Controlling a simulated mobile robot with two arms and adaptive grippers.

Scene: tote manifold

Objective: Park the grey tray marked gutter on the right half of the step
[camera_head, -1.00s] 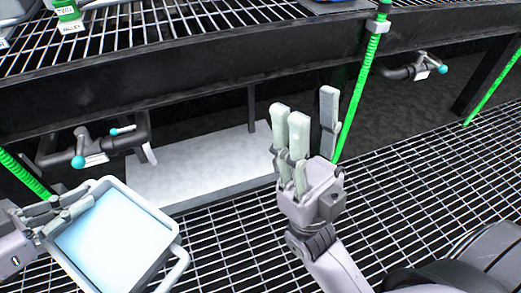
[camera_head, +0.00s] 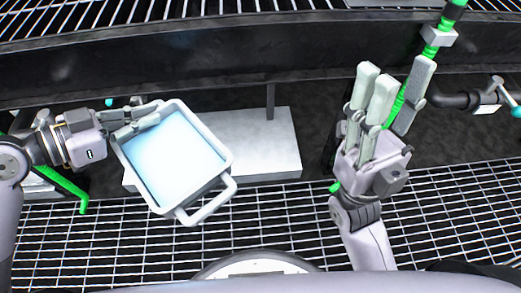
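The tray (camera_head: 172,163) is grey-white with a pale blue inside and a loop handle at its lower right. My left gripper (camera_head: 137,122) is at the tray's upper-left rim and appears shut on it. The tray is held tilted, in front of the step and hiding its left part. No marking can be read on it. The step (camera_head: 262,148) is a flat pale grey slab; its right half is bare. My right gripper (camera_head: 392,95) is open and empty, fingers pointing up, to the right of the step.
A dark beam and grated shelf (camera_head: 200,75) run above the step. A green hose (camera_head: 440,30) hangs behind my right gripper. A pipe valve (camera_head: 480,97) juts out at the right. Metal grating (camera_head: 290,222) covers the floor in front.

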